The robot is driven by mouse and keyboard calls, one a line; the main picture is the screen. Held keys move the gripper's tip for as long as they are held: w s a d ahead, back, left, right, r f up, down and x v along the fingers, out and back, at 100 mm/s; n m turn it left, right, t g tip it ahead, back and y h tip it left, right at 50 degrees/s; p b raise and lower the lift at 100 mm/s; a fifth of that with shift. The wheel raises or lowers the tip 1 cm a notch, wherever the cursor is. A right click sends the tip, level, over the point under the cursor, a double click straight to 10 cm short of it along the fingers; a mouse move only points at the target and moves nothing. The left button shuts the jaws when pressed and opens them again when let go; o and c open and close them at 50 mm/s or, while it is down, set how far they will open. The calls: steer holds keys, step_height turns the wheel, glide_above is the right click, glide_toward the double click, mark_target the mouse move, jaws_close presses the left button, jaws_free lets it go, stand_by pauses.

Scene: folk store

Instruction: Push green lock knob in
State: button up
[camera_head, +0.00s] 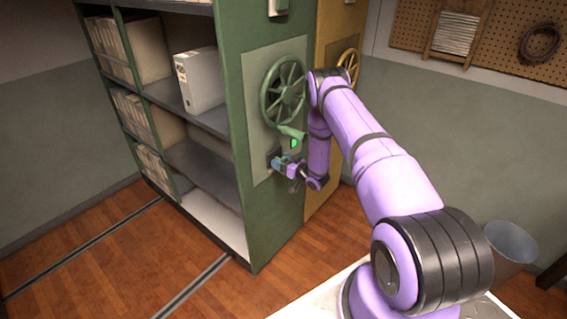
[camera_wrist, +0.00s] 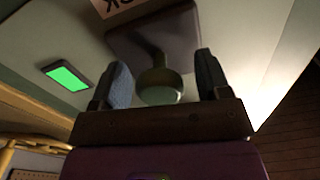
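The green lock knob (camera_wrist: 160,88) is a round, dark green knob on a stem, standing out from a dark plate (camera_wrist: 150,38) in the wrist view. My gripper (camera_wrist: 162,62) has its two fingers apart, one on each side of the knob, with a gap showing on both sides. In the head view my gripper (camera_head: 279,162) is at the end panel of the green shelf unit (camera_head: 238,90), below the green handwheel (camera_head: 283,90). There the knob is hidden or too small to make out. How far in the knob sits cannot be told.
A lit green indicator (camera_wrist: 66,77) is beside the plate; it also shows in the head view (camera_head: 295,143). A green handle (camera_head: 291,132) sticks out just above my gripper. A yellow unit (camera_head: 330,120) stands behind. Floor rails (camera_head: 190,288) run to the left. A bin (camera_head: 510,245) is right.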

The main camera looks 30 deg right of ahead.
steer(key=shift+s, duration=0.15)
steer(key=v, duration=1)
steer(key=shift+s, duration=0.25)
steer(key=shift+d, duration=0.2)
